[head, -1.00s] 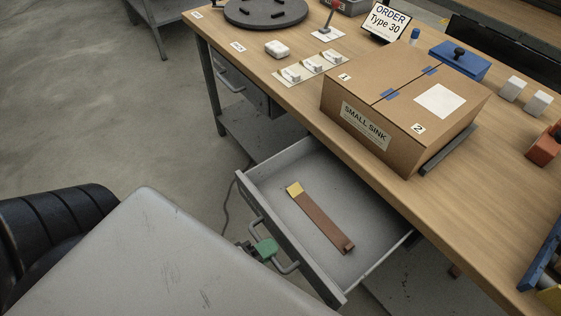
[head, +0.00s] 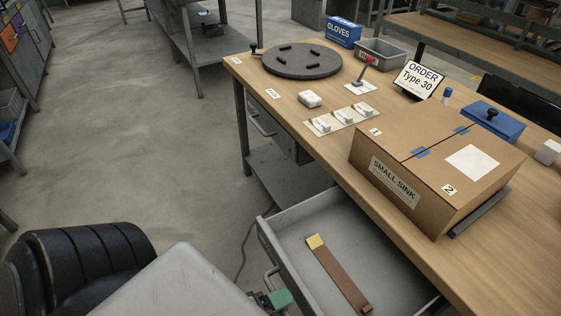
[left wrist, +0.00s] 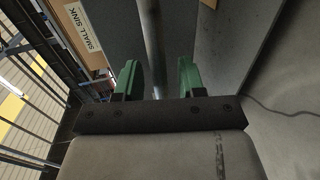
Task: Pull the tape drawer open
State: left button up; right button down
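The grey drawer (head: 290,215) stands pulled out from under the wooden workbench (head: 318,150). A brown strip with a yellow end (head: 335,272) lies inside it. Its grey bar handle (head: 268,276) is on the drawer front. My left gripper (head: 280,299), with green fingers, is at this handle, partly cut off by the lower picture edge. In the left wrist view the two green fingers (left wrist: 158,78) are spread apart, and the handle bar (left wrist: 152,45) shows between them with gaps on both sides. My right gripper is not in view.
A box labelled SMALL SINK (head: 400,185) sits on the bench above the drawer. A dark round turntable (head: 303,61), white parts (head: 340,119) and an order sign (head: 419,79) stand farther back. The floor at left is open.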

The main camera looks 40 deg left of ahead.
pick_arm(q)
jog(key=v, duration=1)
jog(key=shift+s, duration=0.3)
jog(key=shift+a, duration=0.1)
